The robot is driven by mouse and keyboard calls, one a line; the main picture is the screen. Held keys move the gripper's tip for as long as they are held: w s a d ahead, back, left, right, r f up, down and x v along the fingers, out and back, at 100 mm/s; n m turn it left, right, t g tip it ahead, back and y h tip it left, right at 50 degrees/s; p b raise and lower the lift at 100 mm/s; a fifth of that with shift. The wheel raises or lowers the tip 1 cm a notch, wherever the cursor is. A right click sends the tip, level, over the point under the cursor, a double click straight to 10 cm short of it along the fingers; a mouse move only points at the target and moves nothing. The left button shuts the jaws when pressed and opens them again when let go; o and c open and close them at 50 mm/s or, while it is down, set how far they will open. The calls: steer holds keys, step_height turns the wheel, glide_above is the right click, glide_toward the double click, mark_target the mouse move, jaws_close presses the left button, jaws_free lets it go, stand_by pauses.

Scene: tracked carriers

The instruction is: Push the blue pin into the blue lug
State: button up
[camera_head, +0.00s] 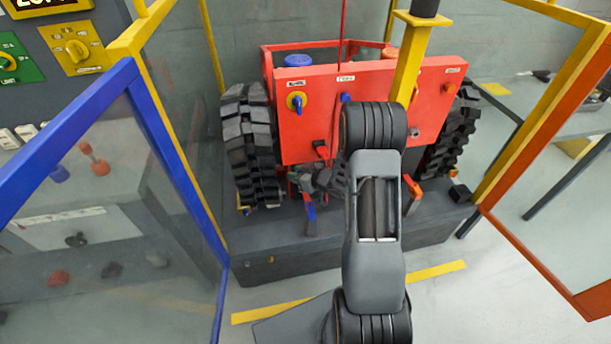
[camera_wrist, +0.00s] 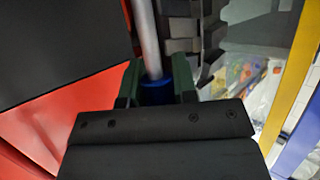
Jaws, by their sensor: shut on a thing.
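The blue pin shows in the wrist view as a blue head (camera_wrist: 157,92) with a silver shaft (camera_wrist: 148,40) running up and away. My gripper (camera_wrist: 156,82) is shut on the blue head, one dark green finger on each side. The shaft's far end is out of the frame. In the head view, my gripper (camera_head: 314,180) is small and partly hidden by my arm, low in front of the red carrier (camera_head: 312,125). A blue upright piece (camera_head: 310,213) stands just below it; I cannot tell whether it is the blue lug.
Black tracks (camera_head: 252,145) flank the carrier, which stands on a dark plinth (camera_head: 285,265). An orange piece (camera_head: 412,190) is at its front right. A blue-framed glass panel (camera_head: 100,95) stands at left, an orange-and-yellow one (camera_head: 545,265) at right. Track blocks are close beside the pin in the wrist view.

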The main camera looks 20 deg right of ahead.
steer(key=shift+s+d+r+n+g+y, duration=0.1)
steer(key=shift+s+d+n+g+y, duration=0.2)
steer(key=shift+d, duration=0.35)
steer(key=shift+s+d+r+n+g+y, duration=0.1)
steer(key=shift+s+d+n+y, duration=0.25)
steer(key=shift+d, duration=0.3)
steer(key=shift+s, duration=0.15)
steer(key=shift+d+f+b, duration=0.1)
steer(key=shift+f+b, duration=1.7)
steer(key=shift+f, duration=1.15)
steer(key=shift+p, duration=0.35)
steer(key=shift+f, duration=0.3)
steer(key=shift+f+b, duration=0.7)
steer(key=shift+f, duration=0.05)
steer(key=shift+f+b, duration=0.3)
steer(key=shift+f, duration=0.25)
